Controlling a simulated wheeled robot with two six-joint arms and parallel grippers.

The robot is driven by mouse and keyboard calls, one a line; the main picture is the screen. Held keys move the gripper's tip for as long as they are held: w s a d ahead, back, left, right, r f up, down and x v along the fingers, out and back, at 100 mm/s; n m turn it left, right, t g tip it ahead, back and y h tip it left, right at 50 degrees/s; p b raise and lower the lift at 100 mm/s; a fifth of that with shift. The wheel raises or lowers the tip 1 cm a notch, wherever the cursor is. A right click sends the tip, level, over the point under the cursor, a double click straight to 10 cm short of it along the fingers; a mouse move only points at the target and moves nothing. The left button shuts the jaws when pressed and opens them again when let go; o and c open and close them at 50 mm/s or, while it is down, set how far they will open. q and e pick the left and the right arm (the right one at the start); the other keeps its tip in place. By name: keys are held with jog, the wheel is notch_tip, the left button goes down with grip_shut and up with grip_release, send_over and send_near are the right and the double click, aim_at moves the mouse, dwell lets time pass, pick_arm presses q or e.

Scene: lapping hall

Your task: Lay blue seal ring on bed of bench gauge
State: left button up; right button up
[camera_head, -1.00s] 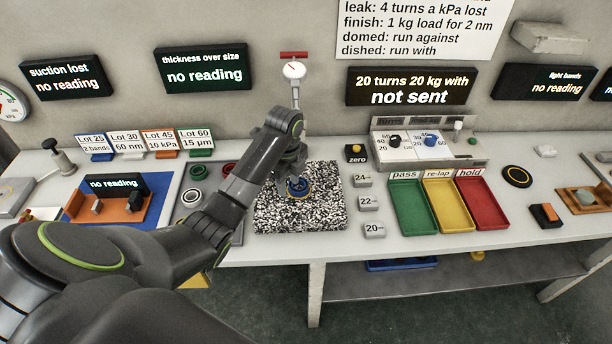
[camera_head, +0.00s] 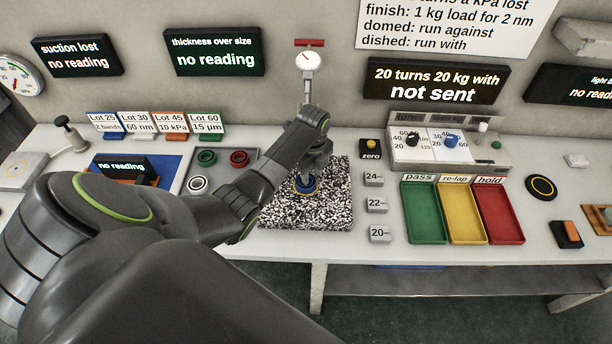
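The bench gauge has a white dial (camera_head: 308,60) on a post and a black-and-white speckled block (camera_head: 328,212) below it. The blue seal ring (camera_head: 305,185) shows at the block's middle, under the gauge, right below the fingers of my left gripper (camera_head: 308,173). The wrist hides part of the ring and the gauge's lower post. The fingers are too small and dark to tell whether they are open or shut on the ring, or whether it rests fully on the bed. My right gripper is not in view.
A grey tray (camera_head: 183,190) left of the block holds green, red and white rings. Blocks marked 24, 22 and 20 (camera_head: 380,234) stand to the right, then green, yellow and red trays (camera_head: 497,215). A control box (camera_head: 447,152) stands behind the trays.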

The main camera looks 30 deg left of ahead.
aim_at(312, 176)
pick_arm(q)
jog(key=shift+s+f, duration=0.1)
jog(key=shift+f, duration=0.05)
grip_shut()
pick_arm(e)
jog(key=shift+w, duration=0.15)
